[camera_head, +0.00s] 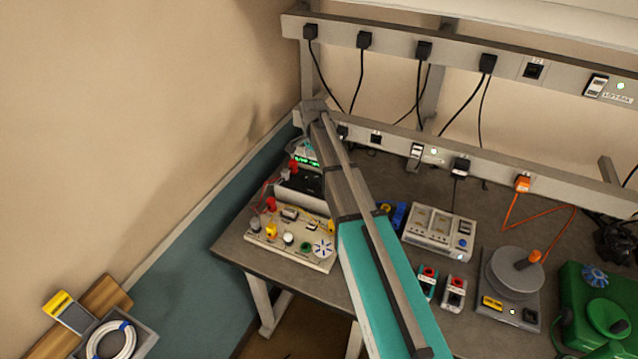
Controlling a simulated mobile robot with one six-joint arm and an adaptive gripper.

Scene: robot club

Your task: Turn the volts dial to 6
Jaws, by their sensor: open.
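A power supply with a green lit display (306,160) stands at the far left end of the bench, partly covered by my arm. A pale control panel (290,255) with several coloured knobs and posts lies in front of it. A round white dial with blue marks (322,249) sits at the panel's right corner. I cannot read any label, so I cannot tell which control is the volts dial or where it points. My arm reaches from the lower middle up to the power supply. I cannot make out my gripper's fingers; they seem hidden behind the arm.
The grey bench (390,255) also holds a white meter box (440,231), a round turntable (514,272) and a green machine (590,315). Socket rails with black plugs and hanging cables run behind. A wall is close on the left. A box with a coiled cable (112,340) stands lower left.

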